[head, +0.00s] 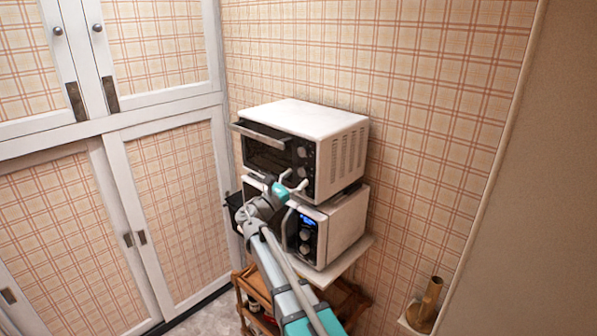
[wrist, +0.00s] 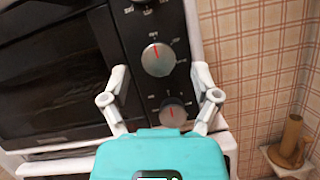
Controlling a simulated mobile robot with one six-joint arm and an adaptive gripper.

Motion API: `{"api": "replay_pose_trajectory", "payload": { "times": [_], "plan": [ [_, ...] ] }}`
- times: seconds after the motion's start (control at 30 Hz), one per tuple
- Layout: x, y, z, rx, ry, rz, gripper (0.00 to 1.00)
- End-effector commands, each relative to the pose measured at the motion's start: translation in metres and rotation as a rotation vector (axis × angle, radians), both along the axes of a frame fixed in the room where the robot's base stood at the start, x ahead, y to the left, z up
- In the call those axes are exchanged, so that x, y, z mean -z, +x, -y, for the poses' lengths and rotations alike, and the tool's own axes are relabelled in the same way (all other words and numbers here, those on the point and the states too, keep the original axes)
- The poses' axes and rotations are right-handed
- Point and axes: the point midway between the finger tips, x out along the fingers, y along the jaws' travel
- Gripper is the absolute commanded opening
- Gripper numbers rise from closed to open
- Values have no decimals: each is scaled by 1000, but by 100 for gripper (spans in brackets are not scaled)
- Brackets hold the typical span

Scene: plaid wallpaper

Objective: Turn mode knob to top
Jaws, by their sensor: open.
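A white toaster oven (head: 325,125) with a dark front stands on top of another white appliance. Its right-hand panel has a column of knobs. In the wrist view a large silver knob (wrist: 158,60) has a red pointer line near its upper middle. I cannot read which is the mode knob. My gripper (head: 292,182) is open in front of the panel; in the wrist view its fingers (wrist: 160,84) are apart, either side of the lower knobs, holding nothing.
A white appliance (head: 343,225) with a blue display is under the oven, on a wooden cart (head: 345,297). The oven's handle (head: 262,132) juts out at the left. White cabinets (head: 165,120) stand left. A brown cylindrical object (head: 430,298) is at lower right.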

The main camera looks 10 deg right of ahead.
Motion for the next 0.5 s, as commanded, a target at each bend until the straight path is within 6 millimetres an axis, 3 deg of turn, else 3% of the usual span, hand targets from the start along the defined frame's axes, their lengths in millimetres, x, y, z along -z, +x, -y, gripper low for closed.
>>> {"api": "replay_pose_trajectory", "payload": {
  "times": [0.2,0.5],
  "plan": [
    [-7,8,13,0,0,0,79],
    [-7,9,14,-1,0,1,79]
  ]
}}
